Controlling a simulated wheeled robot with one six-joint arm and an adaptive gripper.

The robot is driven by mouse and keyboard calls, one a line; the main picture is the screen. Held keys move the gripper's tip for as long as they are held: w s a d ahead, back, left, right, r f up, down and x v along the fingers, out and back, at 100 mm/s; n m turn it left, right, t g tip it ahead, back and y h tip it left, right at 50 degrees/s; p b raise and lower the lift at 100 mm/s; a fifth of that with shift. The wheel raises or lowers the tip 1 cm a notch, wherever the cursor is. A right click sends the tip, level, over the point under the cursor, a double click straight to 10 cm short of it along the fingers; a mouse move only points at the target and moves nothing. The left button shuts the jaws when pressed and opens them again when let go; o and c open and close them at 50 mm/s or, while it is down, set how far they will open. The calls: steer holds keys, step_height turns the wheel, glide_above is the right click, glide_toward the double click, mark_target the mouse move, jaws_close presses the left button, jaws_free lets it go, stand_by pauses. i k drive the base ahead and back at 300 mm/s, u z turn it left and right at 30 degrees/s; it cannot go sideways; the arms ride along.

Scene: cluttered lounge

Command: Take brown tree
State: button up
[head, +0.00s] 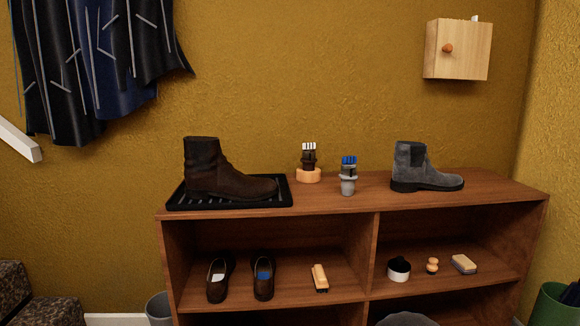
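A dark brown upright piece with white prongs on top (309,158) stands in a round, light wooden base (308,175) on the shelf top; it may be the brown tree. A similar grey piece with blue prongs (348,178) stands to its right and nearer the front. A dark brown ankle boot (225,178) stands upright on a black ridged tray (284,200) to the left. A grey ankle boot (425,170) stands to the right. My gripper is not in view.
The wooden shelf unit (365,208) holds loafers (217,280), a brush (320,278), a small dark pot (398,270) and a sponge-like block (464,264) in its compartments. A wooden box (458,50) hangs on the wall. Dark clothes (90,60) hang at left.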

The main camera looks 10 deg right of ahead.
mark_target(308, 161)
steer(key=u, duration=0.3)
steer(key=i, duration=0.7)
steer(key=z, duration=1.35)
